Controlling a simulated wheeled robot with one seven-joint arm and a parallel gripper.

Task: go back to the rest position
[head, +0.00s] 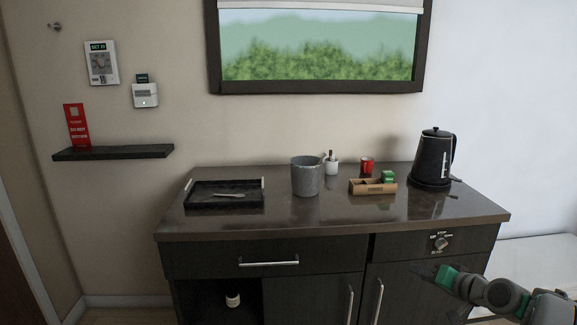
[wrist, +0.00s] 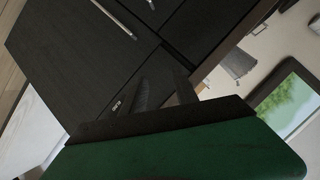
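My gripper (head: 428,276) is at the lower right of the head view, in front of the dark cabinet's right door and below the dial. Its green and dark body fills the bottom of the wrist view. Two dark fingers (wrist: 168,88) stand up there with a gap between them. Nothing shows between the fingers. In the head view the fingers are dark against the dark door and hard to make out.
The dark cabinet (head: 330,214) carries a tray (head: 188,205), a grey bucket (head: 306,177), a wooden caddy (head: 372,187), a red can (head: 367,165) and a black kettle (head: 432,160). A dial (head: 441,243) is on its right front. A white bench or bed (head: 540,262) stands at right.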

